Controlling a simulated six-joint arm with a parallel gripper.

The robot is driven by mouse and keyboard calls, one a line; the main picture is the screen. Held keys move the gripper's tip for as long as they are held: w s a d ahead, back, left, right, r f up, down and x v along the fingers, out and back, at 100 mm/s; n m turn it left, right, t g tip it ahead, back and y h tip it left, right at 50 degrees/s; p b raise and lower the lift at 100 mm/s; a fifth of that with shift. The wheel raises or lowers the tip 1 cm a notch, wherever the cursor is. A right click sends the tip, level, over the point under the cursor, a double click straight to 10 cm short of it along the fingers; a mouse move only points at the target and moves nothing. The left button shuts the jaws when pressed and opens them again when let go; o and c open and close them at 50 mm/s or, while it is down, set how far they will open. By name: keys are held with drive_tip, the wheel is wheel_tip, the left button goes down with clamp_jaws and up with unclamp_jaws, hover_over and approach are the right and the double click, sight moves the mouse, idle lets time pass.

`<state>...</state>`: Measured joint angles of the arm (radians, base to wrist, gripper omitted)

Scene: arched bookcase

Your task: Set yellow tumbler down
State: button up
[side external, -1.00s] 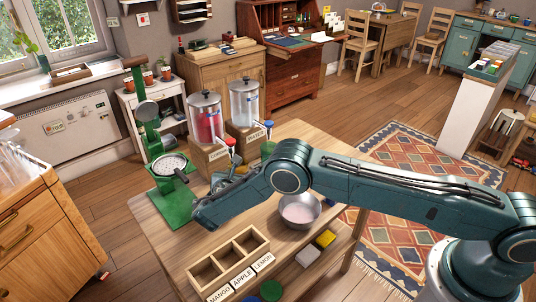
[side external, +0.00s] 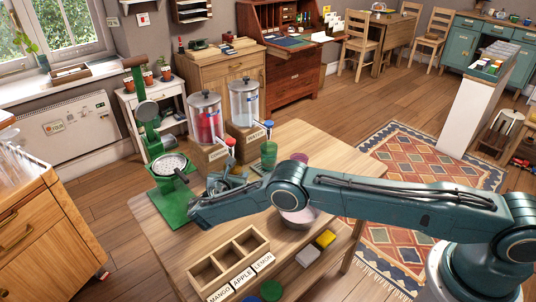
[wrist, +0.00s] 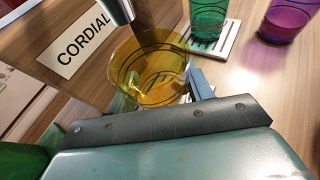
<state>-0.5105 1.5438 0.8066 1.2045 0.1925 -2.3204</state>
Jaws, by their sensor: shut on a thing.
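The yellow tumbler (wrist: 150,72), clear amber with dark rings, is held between the fingers of my gripper (wrist: 160,92) in the wrist view. It is beneath a metal spout beside the CORDIAL label (wrist: 84,44). I cannot tell whether its base touches anything. In the side external view my gripper (side external: 226,182) is low in front of the dispensers, and the arm hides most of the tumbler there.
A metal bowl (side external: 304,222), a labelled wooden tray (side external: 209,267) and a green press (side external: 172,202) are nearby.

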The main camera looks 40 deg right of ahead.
drive_tip(key=shift+f, duration=0.15)
idle(0.3)
drive_tip(key=o, duration=1.1)
drive_tip(key=v, duration=1.2)
